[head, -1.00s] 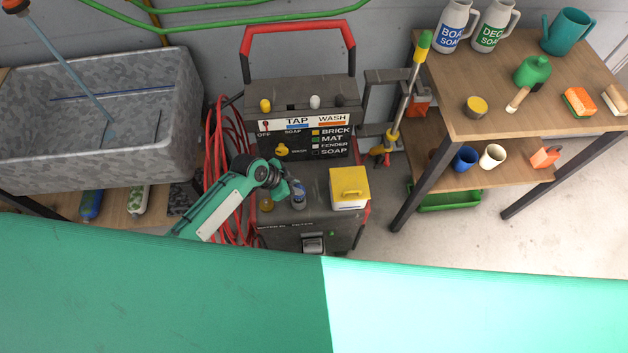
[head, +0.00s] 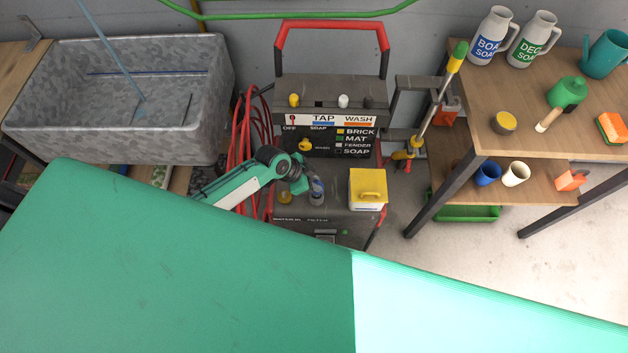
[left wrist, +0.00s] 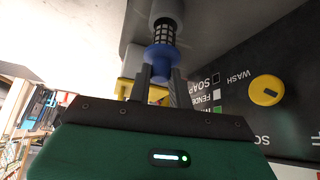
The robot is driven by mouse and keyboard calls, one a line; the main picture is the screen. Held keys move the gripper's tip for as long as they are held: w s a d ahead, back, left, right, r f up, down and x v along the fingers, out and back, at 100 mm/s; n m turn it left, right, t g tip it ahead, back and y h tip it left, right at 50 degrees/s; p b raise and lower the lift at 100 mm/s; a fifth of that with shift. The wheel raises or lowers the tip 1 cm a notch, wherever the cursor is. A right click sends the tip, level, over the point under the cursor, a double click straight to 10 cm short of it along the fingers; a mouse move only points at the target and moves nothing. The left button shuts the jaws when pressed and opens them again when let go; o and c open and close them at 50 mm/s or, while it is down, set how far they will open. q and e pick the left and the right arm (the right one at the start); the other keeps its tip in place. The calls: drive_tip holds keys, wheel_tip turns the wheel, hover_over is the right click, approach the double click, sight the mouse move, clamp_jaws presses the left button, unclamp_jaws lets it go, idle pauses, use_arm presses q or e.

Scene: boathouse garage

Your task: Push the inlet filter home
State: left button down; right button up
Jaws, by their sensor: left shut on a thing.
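The inlet filter, a blue collar (left wrist: 160,56) with a dark mesh (left wrist: 163,35) above it, shows in the left wrist view. My left gripper (left wrist: 161,88) is shut on it at the blue end. The mesh lines up with a grey cylinder (left wrist: 165,10); part of the mesh still shows between collar and cylinder, and I cannot tell how deep it sits. In the head view my left gripper (head: 302,184) is over the lower deck of the dark wash machine (head: 325,205), beside a clear greyish cylinder (head: 316,190). My right gripper is not in view.
A yellow-lidded white box (head: 368,190) stands close right of the gripper. The machine's panel (head: 325,120) with knobs rises behind. A red hose (head: 245,140) hangs at left beside a metal trough (head: 120,100). A wooden table (head: 540,125) stands at right.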

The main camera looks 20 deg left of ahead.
use_arm(q)
drive_tip(key=shift+f+b, duration=0.85)
drive_tip(key=shift+f, duration=0.45)
drive_tip(key=shift+f+b, duration=0.5)
drive_tip(key=shift+f, duration=0.25)
drive_tip(key=shift+f, duration=0.3)
drive_tip(key=c, duration=1.2)
unclamp_jaws()
drive_tip(key=shift+a+r, duration=0.1)
drive_tip(key=shift+r, duration=0.05)
drive_tip(key=shift+b+v, duration=0.55)
drive_tip(key=shift+v, duration=6.2)
